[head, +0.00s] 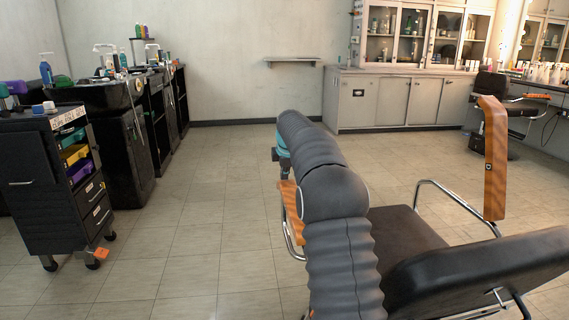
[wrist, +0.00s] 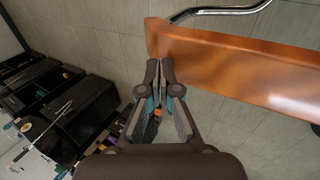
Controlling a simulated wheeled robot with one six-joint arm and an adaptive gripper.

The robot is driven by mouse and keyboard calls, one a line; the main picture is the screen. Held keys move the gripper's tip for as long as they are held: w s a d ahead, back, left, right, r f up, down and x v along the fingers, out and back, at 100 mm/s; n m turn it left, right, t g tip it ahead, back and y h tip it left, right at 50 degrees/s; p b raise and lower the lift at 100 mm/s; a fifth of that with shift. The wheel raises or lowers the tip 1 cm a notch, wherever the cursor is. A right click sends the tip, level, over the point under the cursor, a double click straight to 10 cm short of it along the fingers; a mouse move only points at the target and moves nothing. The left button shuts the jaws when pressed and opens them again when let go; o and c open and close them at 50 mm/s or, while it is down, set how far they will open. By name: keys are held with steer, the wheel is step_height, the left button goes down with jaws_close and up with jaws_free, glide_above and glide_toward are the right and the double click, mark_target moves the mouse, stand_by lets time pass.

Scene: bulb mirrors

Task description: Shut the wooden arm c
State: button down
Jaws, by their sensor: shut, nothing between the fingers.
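A salon chair with a dark seat (head: 405,232) stands at the front right of the head view. One of its wooden arms (head: 494,160) stands upright on the right side. The other wooden arm (head: 291,207) lies lower on the left side, partly hidden behind my arm. In the wrist view a wooden arm (wrist: 235,62) runs from the top middle to the right edge. My gripper (wrist: 158,68) is shut and empty, its fingertips close beside that arm's left end; I cannot tell whether they touch. No letter c is readable.
A black trolley (head: 40,185) with coloured drawers and dark wash units (head: 125,140) stand at the left. Pale cabinets (head: 395,103) line the back wall. Another chair (head: 492,120) stands at the far right. The tiled floor (head: 215,190) between is clear.

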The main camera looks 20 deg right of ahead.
step_height(320, 180, up, 14)
steer(key=p, duration=0.1)
steer(key=shift+p, duration=0.35)
steer(key=shift+s, duration=0.1)
